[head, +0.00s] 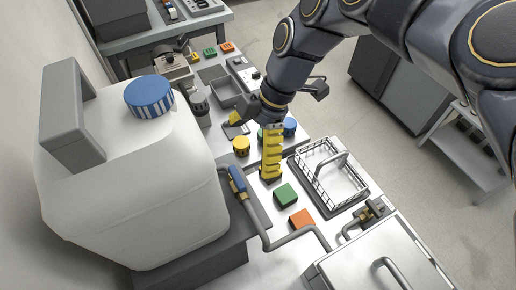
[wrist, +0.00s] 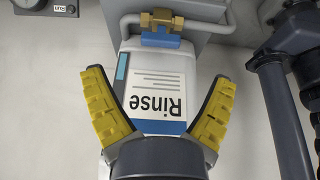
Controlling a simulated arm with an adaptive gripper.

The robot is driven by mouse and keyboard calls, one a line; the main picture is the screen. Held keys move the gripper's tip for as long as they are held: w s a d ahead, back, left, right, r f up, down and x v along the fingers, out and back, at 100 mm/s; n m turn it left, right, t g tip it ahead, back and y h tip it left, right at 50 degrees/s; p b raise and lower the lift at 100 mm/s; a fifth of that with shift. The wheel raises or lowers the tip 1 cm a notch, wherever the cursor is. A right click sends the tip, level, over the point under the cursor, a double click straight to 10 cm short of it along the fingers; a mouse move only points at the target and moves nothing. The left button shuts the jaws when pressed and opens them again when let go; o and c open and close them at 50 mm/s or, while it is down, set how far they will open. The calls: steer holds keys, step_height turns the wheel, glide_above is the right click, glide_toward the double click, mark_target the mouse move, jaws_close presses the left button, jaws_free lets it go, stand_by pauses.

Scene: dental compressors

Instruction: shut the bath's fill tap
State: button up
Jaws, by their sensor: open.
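A tap with a blue handle (head: 237,179) sits at the front of a big white canister (head: 135,190). A grey pipe (head: 285,238) runs from it toward a steel bath with a lid (head: 375,268). In the wrist view the tap has a brass body (wrist: 161,20) and a blue handle (wrist: 160,40) lying crosswise above the "Rinse" label (wrist: 155,95). My gripper (wrist: 160,78) is open and empty, its yellow fingers spread on either side of the label, apart from the tap. In the head view my gripper (head: 256,150) is over the bench beyond the tap.
A second brass fitting (head: 376,208) sits beside the bath. A wire basket (head: 328,172), a green block (head: 286,195) and an orange block (head: 302,219) are on the bench. A yellow knob (head: 241,146) stands left of my gripper. The canister walls in the left side.

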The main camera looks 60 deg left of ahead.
mark_target(237, 176)
steer(key=x, duration=0.6)
steer(key=shift+s+f, duration=0.2)
steer(key=shift+f, duration=0.15)
steer(key=c, duration=1.2)
